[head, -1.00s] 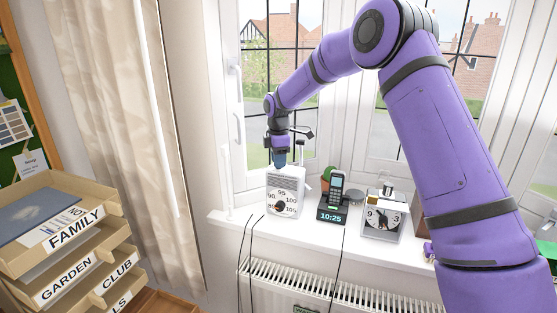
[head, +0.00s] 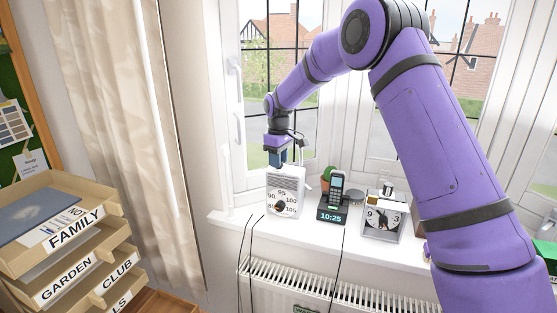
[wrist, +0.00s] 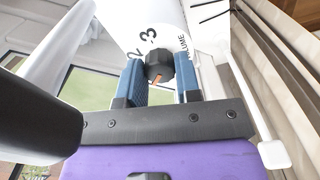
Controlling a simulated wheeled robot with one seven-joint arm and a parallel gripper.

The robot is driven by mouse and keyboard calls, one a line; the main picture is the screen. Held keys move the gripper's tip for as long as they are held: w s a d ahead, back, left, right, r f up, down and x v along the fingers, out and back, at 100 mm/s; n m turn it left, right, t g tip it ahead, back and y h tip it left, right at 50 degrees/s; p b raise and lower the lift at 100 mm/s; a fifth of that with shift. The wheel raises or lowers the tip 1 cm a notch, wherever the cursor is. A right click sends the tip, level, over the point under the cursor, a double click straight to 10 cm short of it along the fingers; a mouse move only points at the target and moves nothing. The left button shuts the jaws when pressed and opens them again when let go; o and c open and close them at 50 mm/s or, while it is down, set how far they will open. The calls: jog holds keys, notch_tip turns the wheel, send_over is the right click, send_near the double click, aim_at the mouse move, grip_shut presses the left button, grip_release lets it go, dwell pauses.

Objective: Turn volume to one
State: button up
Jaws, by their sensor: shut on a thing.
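The white radio (head: 288,187) stands on the window sill with a round tuning dial (head: 283,203) on its front. In the wrist view, its white panel (wrist: 176,18) shows "2", "3" and the word VOLUME. A dark volume knob (wrist: 159,65) with an orange pointer mark sits between the blue fingers of my gripper (wrist: 160,80). The mark faces the lower left of that view; the scale near it is hidden, so I cannot read the setting. In the head view my gripper (head: 278,159) is just above the radio, where the knob cannot be made out.
A clock-phone dock (head: 331,214) reading 10:25 stands right of the radio, with a cactus (head: 327,175) behind it. A square analogue clock (head: 382,217) is further right. Dark cables hang over the sill edge. Labelled letter trays (head: 70,240) stand at the left.

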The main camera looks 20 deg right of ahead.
jog(key=shift+m, duration=1.2)
jog(key=o, duration=0.9)
jog(key=shift+r, duration=0.1)
notch_tip(320, 180, up, 11)
jog(key=shift+f, duration=0.15)
